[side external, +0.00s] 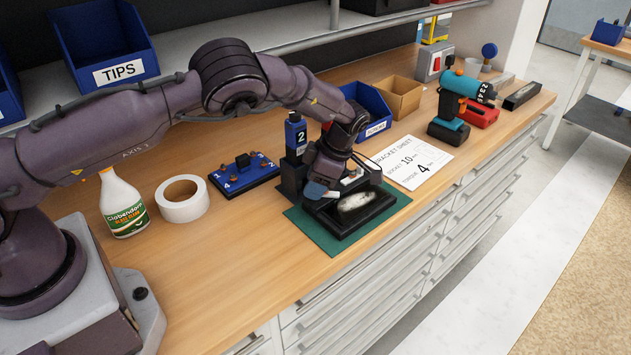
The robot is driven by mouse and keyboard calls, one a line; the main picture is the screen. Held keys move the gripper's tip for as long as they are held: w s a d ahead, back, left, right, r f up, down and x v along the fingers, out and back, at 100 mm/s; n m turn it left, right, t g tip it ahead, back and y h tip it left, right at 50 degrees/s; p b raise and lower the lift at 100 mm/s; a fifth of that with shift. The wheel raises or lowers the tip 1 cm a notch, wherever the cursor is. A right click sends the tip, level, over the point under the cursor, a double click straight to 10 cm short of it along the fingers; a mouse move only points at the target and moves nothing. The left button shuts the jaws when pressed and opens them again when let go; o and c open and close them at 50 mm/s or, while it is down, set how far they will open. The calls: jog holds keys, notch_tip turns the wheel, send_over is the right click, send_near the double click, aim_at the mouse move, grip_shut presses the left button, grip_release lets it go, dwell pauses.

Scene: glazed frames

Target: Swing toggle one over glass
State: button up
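A black frame (366,223) lies on a green mat (335,248) near the bench's front edge. A pale, cloudy patch (357,203) shows inside the frame, where the glass appears to be. My gripper (320,188) is low over the back left part of the frame, pointing down. A blue-grey piece shows at its lower end; I cannot tell if it is a fingertip or part of a toggle. My wrist hides much of the frame's back side, and no toggle can be made out clearly. Contact and finger opening cannot be judged.
A blue tool marked 2 (296,137) stands upright close behind my gripper. A blue numbered board (243,174), a tape roll (182,198) and a spray bottle (123,203) are left. A paper sheet (410,162) and a drill (457,103) are right.

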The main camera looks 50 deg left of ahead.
jog(key=v, duration=1.3)
jog(key=shift+f, duration=0.1)
jog(key=shift+c, duration=1.4)
send_near(338, 194)
jog(key=s+a+f, duration=0.6)
jog(key=shift+a+f, duration=0.2)
jog(key=shift+f, duration=0.1)
jog(key=shift+w, duration=0.1)
grip_shut()
